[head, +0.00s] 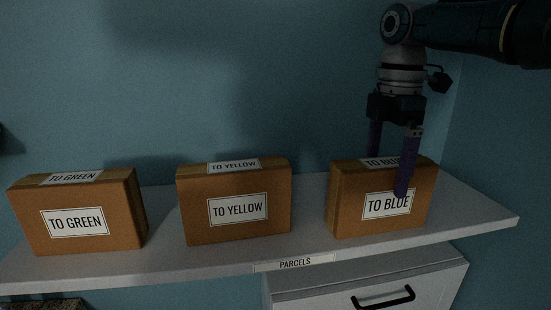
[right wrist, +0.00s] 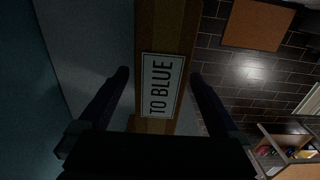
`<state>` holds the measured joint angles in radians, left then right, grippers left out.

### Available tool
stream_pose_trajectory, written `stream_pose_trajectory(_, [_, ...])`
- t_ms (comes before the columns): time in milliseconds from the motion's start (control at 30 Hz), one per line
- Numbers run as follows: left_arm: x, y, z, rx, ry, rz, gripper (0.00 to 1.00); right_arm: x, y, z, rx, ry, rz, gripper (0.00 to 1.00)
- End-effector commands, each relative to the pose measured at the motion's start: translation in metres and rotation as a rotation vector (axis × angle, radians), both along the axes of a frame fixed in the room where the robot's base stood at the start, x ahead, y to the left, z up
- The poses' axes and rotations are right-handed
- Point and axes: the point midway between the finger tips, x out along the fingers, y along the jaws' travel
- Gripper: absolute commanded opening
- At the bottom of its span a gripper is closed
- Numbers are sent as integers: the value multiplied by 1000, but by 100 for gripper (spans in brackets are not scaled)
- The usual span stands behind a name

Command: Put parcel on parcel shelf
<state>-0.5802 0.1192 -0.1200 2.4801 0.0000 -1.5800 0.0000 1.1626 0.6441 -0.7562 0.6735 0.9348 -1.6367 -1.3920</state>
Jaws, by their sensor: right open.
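Three brown box parcels stand upright on the white shelf labelled PARCELS (head: 480,217). The parcel labelled TO GREEN (head: 125,215) is at the left, the parcel labelled TO YELLOW (head: 240,232) is in the middle, and the parcel labelled TO BLUE (head: 345,215) is at the right. My right gripper (head: 387,180) is open, pointing down over the TO BLUE parcel, with one finger in front of its labelled face and the other behind it. In the right wrist view, the TO BLUE top label (right wrist: 162,86) lies between the two fingers. My left gripper is not in view.
A blue wall (head: 200,80) stands close behind the shelf. A white drawer unit (head: 440,283) with a black handle (head: 384,298) is below the shelf at the right. The right wrist view shows a dark tiled floor (right wrist: 250,72) below.

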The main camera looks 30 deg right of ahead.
Motion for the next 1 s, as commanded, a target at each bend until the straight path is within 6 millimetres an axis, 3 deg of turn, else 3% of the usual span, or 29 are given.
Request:
stream_pose_trajectory(367, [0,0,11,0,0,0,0,0,0,13,0,0,0,98])
stream_pose_trajectory(567, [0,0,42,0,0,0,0,0,0,43,1,0,0,98])
stream_pose_trajectory(833, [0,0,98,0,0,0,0,0,0,98,1,0,-1,98])
stream_pose_trajectory(1000, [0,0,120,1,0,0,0,0,0,120,0,1,-1,98])
